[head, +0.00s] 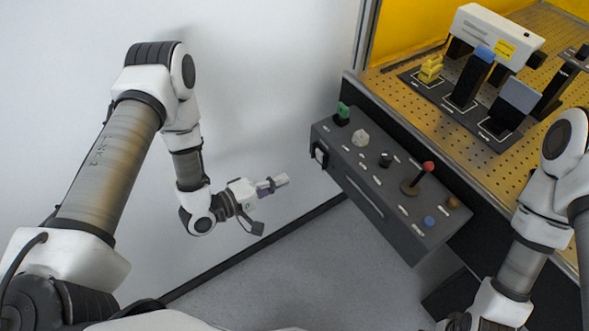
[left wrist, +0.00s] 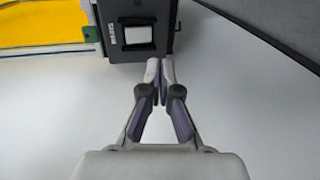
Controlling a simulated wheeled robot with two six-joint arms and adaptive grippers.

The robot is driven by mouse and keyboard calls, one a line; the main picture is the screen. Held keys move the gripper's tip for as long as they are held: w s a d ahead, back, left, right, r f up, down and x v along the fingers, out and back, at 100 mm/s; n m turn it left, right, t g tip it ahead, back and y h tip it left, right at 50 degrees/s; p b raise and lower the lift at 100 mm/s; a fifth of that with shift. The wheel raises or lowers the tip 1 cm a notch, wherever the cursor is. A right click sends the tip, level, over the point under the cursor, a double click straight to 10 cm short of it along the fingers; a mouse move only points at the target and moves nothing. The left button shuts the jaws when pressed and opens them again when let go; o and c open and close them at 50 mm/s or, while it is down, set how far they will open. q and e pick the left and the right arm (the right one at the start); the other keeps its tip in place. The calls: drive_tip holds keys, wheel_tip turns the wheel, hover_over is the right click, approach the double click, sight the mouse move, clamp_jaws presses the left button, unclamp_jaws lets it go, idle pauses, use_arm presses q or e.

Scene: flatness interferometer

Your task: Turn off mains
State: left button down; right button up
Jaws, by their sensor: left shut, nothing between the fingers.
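The mains switch (head: 319,154) is a white rocker in a black frame on the left end face of the dark grey control console (head: 365,199). In the left wrist view the white rocker (left wrist: 139,36) faces me, with a white label beside it, just above and left of my fingertips. My left gripper (head: 283,181) is shut and empty, to the left of the console and apart from the switch in the head view. Its closed fingertips also show in the left wrist view (left wrist: 160,66). My right arm is at the right edge; its gripper is out of view.
The console top carries a green part (head: 342,113), a white knob (head: 360,137), a black knob (head: 385,159), a red-tipped lever (head: 428,167) and a blue button (head: 429,222). Behind it is a perforated optical bench (head: 440,120) with instruments. The floor left of the console is clear.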

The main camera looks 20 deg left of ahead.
use_arm(q)
drive_tip(key=s+a, duration=0.2)
drive_tip(key=s, duration=0.1)
drive_tip(key=shift+s+a+f+p, duration=0.2)
drive_tip(key=shift+a+f+p, duration=0.15)
drive_tip(key=shift+f, duration=0.05)
